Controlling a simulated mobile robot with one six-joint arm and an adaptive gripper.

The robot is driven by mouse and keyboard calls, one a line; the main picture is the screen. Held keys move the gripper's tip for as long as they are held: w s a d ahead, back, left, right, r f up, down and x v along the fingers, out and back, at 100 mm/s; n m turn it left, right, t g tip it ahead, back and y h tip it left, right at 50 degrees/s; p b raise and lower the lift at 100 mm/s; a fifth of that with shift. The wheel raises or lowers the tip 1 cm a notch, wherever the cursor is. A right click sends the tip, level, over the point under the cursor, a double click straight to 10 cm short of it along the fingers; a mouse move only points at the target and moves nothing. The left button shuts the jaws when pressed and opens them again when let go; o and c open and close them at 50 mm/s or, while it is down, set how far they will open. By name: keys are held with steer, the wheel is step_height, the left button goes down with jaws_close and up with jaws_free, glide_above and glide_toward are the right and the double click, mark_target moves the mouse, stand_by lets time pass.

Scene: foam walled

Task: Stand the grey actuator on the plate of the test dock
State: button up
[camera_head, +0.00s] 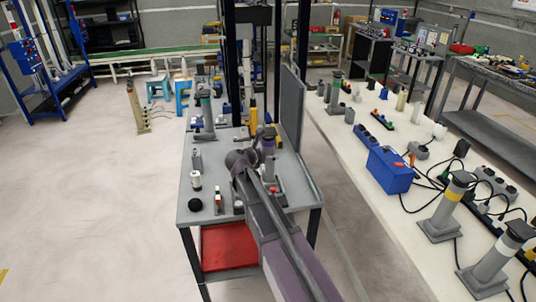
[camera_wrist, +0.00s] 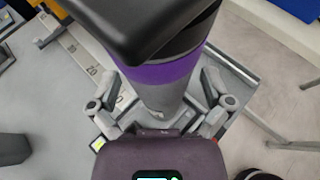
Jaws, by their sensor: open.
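A grey upright cylinder with a purple band and dark top, which I take to be the actuator, stands on the workbench in the head view (camera_head: 268,157). It fills the middle of the wrist view (camera_wrist: 165,93). My gripper (camera_wrist: 160,98) is open, with one finger on each side of the grey body below the band. I cannot tell whether either finger touches it. A flat grey plate (camera_wrist: 238,78) lies beneath the cylinder; whether it is the test dock's plate is unclear. My arm hides part of the cylinder's foot in the head view.
A dark upright panel (camera_head: 291,108) borders the right. A red tray (camera_head: 229,247) sits below.

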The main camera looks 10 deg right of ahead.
steer(key=shift+r, duration=0.1)
steer(key=p+v, duration=0.5)
steer(key=v, duration=0.7)
steer(key=shift+d, duration=0.1)
stand_by(0.6)
steer(key=s+d+f+m+g+y, duration=0.4)
steer(key=s+m, duration=0.6)
steer(key=m, duration=0.3)
steer(key=s+d+f+m+g+y, duration=0.3)
steer(key=s+f+m+g+y, duration=0.2)
steer(key=s+m, duration=0.6)
step_height(320, 180, down, 2)
steer(key=m, duration=0.3)
steer(key=shift+s+d+f+g+y, duration=0.2)
steer(key=shift+d+g+y, duration=0.1)
steer(key=shift+d, duration=0.1)
